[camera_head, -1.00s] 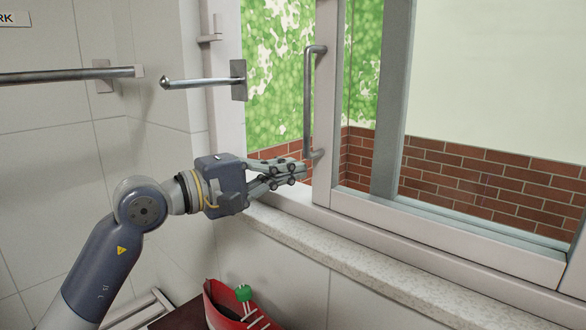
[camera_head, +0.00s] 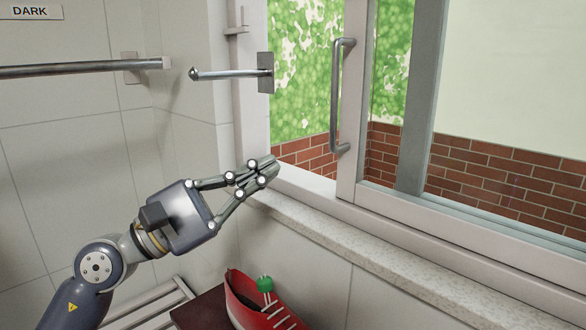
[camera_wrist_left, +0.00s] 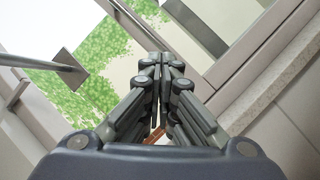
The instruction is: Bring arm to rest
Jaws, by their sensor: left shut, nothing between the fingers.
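My left gripper (camera_head: 268,168) is in the middle of the head view, in front of the window sill and just left of the sliding window's frame. Its fingers are shut with nothing between them, and they point up and to the right. In the left wrist view the fingertips (camera_wrist_left: 163,62) meet in the middle. My left arm (camera_head: 97,268) reaches in from the lower left. My right gripper is not in view.
The window frame (camera_head: 353,100) has a metal handle (camera_head: 336,100); the window is partly open. A stone sill (camera_head: 345,238) runs below it. A red shoe (camera_head: 256,305) stands below on a dark surface.

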